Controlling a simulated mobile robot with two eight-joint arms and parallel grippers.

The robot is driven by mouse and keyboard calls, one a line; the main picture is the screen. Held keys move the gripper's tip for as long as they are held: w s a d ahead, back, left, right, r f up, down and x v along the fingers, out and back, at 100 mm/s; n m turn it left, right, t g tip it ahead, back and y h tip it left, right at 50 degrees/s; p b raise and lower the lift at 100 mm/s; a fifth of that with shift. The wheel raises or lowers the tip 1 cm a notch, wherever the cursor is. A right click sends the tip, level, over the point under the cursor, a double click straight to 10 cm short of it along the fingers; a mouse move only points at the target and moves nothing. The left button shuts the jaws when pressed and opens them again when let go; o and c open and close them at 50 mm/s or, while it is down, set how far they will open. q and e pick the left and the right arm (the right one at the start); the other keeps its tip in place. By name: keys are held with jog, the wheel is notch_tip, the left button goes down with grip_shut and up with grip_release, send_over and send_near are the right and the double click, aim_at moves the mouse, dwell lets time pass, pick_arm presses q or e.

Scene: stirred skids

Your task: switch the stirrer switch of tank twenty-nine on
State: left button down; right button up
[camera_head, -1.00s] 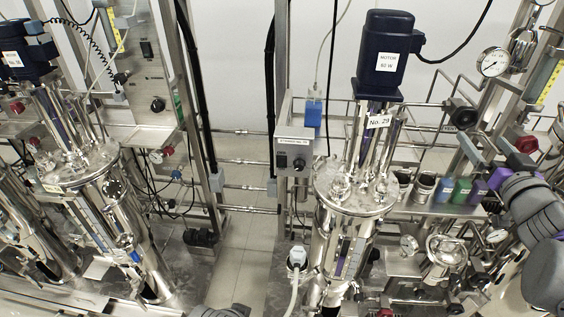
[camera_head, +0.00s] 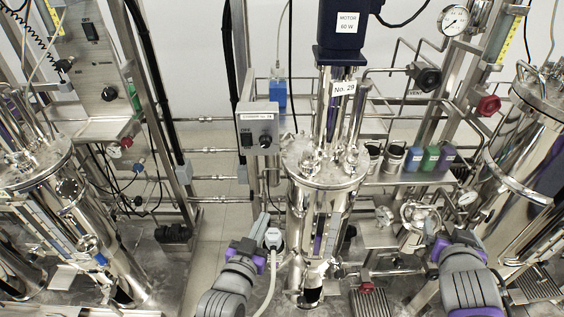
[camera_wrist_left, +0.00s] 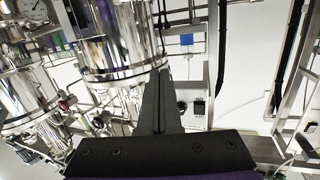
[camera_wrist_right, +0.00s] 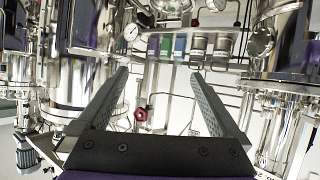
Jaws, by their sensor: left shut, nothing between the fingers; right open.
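The stirrer control box (camera_head: 257,129) is a grey box left of tank No. 29, with a dark switch (camera_head: 246,139) marked OFF and a black knob (camera_head: 265,141). The box also shows in the left wrist view (camera_wrist_left: 196,104), upside down. The steel tank (camera_head: 318,205) carries a "No. 29" tag (camera_head: 343,89) and a blue motor (camera_head: 341,25). My left gripper (camera_head: 261,222) is shut and empty, below the box and apart from it; its fingers show in the left wrist view (camera_wrist_left: 160,85). My right gripper (camera_wrist_right: 160,85) is open and empty, low at the right.
Another panel with a switch and knob (camera_head: 109,93) stands at the left beside a second tank (camera_head: 40,170). A white plug with a cable (camera_head: 272,239) is right beside my left gripper. Colored bottles (camera_head: 431,158) stand on a shelf at right.

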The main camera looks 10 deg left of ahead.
pick_arm(q)
jog(key=s+a+r+n+t+y+b, duration=0.2)
jog(key=a+r+n+t+y+b, duration=0.1)
jog(key=t+y, duration=0.4)
notch_tip(320, 180, up, 2)
jog(key=shift+a+r+n+t, duration=0.1)
jog(key=shift+a+n+t, duration=0.05)
jog(key=shift+n+t, duration=0.35)
pick_arm(e)
jog(key=s+a+f+n+g+y, duration=0.1)
jog(key=s+a+f+g, duration=0.3)
jog(key=s+f, duration=0.6)
jog(key=s+a+f+n+g+y, duration=0.1)
jog(key=s+a+f+g+y, duration=0.1)
jog(key=s+f, duration=0.8)
notch_tip(320, 180, down, 2)
jog(key=shift+s+a+f+n+g+y, duration=0.3)
jog(key=shift+a+g, duration=0.6)
jog(key=shift+a, duration=0.25)
jog(key=shift+r, duration=0.1)
pick_arm(q)
jog(key=p, duration=0.2)
send_near(246, 141)
notch_tip(246, 141, up, 4)
jog(key=w, duration=0.2)
jog(key=w+a+b, duration=0.1)
jog(key=shift+w+f, duration=0.25)
jog(key=shift+w, duration=0.5)
pick_arm(e)
jog(key=shift+r, duration=0.6)
